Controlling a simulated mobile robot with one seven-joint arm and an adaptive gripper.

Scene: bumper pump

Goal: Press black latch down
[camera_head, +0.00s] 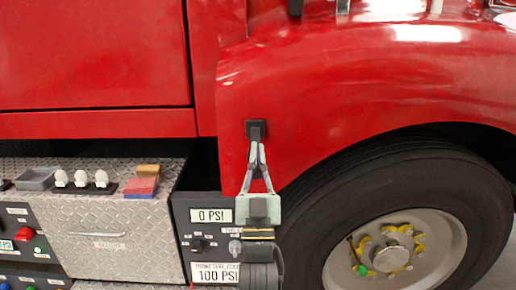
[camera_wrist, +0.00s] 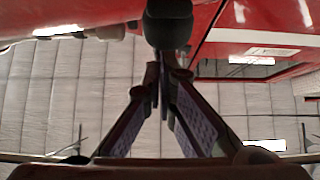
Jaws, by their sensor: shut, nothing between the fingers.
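The black latch (camera_head: 256,129) is a small dark square piece on the red fender, above and left of the wheel. My gripper (camera_head: 257,148) points up with its fingers shut and empty, its tips just below the latch or overlapping its lower edge. In the wrist view, my gripper (camera_wrist: 162,70) shows its two fingers converging at the tips. The latch (camera_wrist: 168,28) is a dark rounded block just beyond them at the top. I cannot tell whether the tips touch it.
A large black tire (camera_head: 390,170) stands right of my gripper. A control panel (camera_head: 207,245) with a 0 PSI display is left of it. A diamond-plate step (camera_head: 110,225) carries a grey tray (camera_head: 37,179), several white pieces and a red-and-blue block (camera_head: 141,187).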

